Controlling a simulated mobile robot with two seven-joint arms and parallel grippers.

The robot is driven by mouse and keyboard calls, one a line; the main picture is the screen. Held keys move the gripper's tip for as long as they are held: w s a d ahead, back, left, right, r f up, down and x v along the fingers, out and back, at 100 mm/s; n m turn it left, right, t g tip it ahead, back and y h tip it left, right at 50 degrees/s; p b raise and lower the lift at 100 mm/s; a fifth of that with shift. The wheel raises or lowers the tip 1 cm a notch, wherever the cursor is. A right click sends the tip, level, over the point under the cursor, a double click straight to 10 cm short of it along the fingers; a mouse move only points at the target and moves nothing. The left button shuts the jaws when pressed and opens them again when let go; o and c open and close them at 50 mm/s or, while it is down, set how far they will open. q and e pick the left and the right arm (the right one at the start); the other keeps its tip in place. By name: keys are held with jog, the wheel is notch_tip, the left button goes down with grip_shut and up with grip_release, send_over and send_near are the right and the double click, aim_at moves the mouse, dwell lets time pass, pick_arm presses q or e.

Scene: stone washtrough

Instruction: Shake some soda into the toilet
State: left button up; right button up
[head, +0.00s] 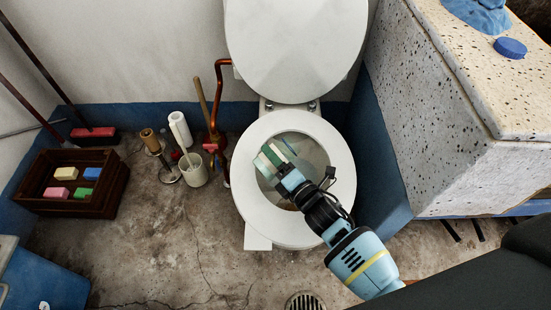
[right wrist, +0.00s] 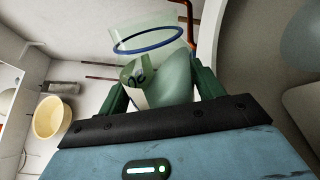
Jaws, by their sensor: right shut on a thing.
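The white toilet (head: 343,180) stands in the middle of the head view with its lid (head: 297,45) raised and its bowl open. My right gripper (head: 274,158) is over the bowl opening, reaching in from the lower right. It is shut on a pale grey-green thing, which I take to be the soda container (right wrist: 175,75); it shows between the dark green fingers in the right wrist view. A clear part with a blue ring shows beyond it there. The container's opening and any soda cannot be made out. My left gripper is not in view.
Left of the toilet stand a copper pipe (head: 219,90), a white brush pot (head: 194,172) and paper rolls (head: 180,129). A dark crate (head: 63,208) holds several coloured blocks. A speckled stone trough (head: 450,150) is close on the right. A floor drain (head: 305,301) lies in front.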

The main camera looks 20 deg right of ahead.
jog(key=shift+f+m+b, duration=0.25)
jog(key=shift+m+b, duration=0.2)
jog(key=shift+m, duration=0.35)
dwell(1.4)
jog(key=shift+d+f+m+p, duration=0.15)
jog(key=shift+f+m+p, duration=0.15)
jog(key=shift+m, duration=0.6)
dwell(1.0)
jog(key=shift+w+d+r+m, duration=0.1)
jog(key=shift+w+d+m, duration=0.05)
jog(key=shift+m, duration=0.75)
